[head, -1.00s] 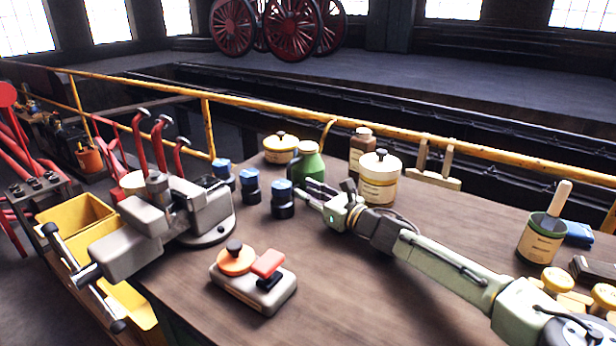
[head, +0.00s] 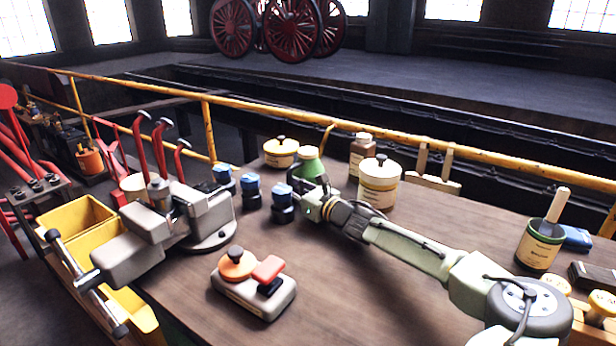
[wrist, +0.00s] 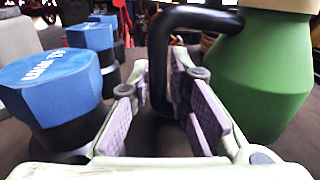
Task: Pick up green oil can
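The green oil can (head: 309,167) stands near the back of the workbench, its lower part hidden behind my gripper (head: 312,194) in the head view. In the wrist view, its green body (wrist: 262,85) fills the right side, with a tan collar above. Its black handle (wrist: 157,75) curves toward me and hangs down between the fingertips of my gripper (wrist: 160,112). The fingers are apart, with lilac pads showing, and I see no clear grip on the handle.
Several blue-capped black containers stand just left; the nearest (wrist: 50,95) is close to the left finger. A cream tin (head: 379,184) and a brown bottle (head: 360,152) stand to the right. A bench vise (head: 165,225) is at left.

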